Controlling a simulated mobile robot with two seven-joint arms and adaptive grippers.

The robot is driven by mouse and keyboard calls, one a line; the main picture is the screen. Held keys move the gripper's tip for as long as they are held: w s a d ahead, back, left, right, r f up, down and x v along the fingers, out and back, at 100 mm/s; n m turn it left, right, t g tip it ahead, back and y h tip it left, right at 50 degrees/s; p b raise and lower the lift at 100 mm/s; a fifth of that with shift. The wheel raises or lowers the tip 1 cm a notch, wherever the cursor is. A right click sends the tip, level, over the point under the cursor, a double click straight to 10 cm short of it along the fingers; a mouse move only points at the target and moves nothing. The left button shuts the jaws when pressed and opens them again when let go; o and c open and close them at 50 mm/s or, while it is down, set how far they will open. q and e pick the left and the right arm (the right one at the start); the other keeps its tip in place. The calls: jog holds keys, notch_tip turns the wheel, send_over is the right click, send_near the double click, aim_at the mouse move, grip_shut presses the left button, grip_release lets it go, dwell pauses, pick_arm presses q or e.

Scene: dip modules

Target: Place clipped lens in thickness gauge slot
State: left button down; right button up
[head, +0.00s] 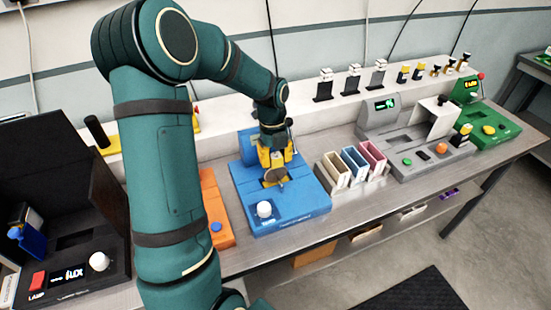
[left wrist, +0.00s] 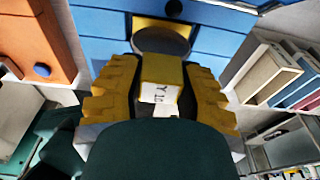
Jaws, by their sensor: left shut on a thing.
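My left gripper (head: 275,157) is shut on a yellow clip with a label. It also shows in the left wrist view (left wrist: 160,95), with ridged yellow fingers on both sides of the clip (left wrist: 161,72). A round grey lens (left wrist: 162,39) sits at the clip's far end; the lens also shows in the head view (head: 275,175). The gripper is over a blue station (head: 300,208) with a white knob (head: 264,209). A yellow-edged part of this station shows behind the lens. The frames do not show whether the lens touches the station. My right gripper is not in view.
An orange unit (head: 214,203) stands left of the blue station. A rack of cream, blue and pink slots (head: 355,162) stands to its right. Further right are a grey station (head: 425,158) and a green station (head: 490,125). A black lamp box (head: 60,215) is far left.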

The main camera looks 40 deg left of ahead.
pick_arm(q)
jog(key=shift+f, duration=0.15)
jog(key=c, duration=0.7)
grip_release()
jog(key=r, duration=0.4)
jog(key=a+r+p, duration=0.1)
jog(key=r, duration=0.3)
jog(key=w+r, duration=0.1)
jog(key=r, duration=0.3)
jog(key=shift+a+r+p, duration=0.15)
jog(key=shift+a+p, duration=0.15)
jog(key=shift+p, duration=0.1)
jog(key=shift+s, duration=0.1)
